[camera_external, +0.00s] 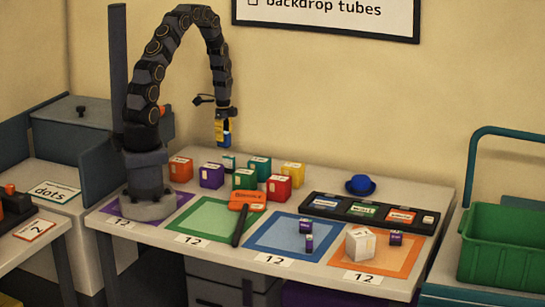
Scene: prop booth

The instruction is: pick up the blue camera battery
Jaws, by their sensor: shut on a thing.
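My gripper (224,117) hangs from the arched arm above the back left of the table. It is shut on a small blue block, the blue camera battery (227,138), which shows below the jaws with a yellow patch at its side. The battery is held in the air, apart from the table and above the cluster of coloured blocks. Its far side is hidden, and the fingers are too small to make out in detail.
Orange (180,169), purple (211,176), green (244,179), red (278,187) and yellow (293,174) blocks stand below. A black tray (324,212), blue hat (360,185), white cube (361,244) and coloured mats lie rightward. A green crate (505,245) stands far right.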

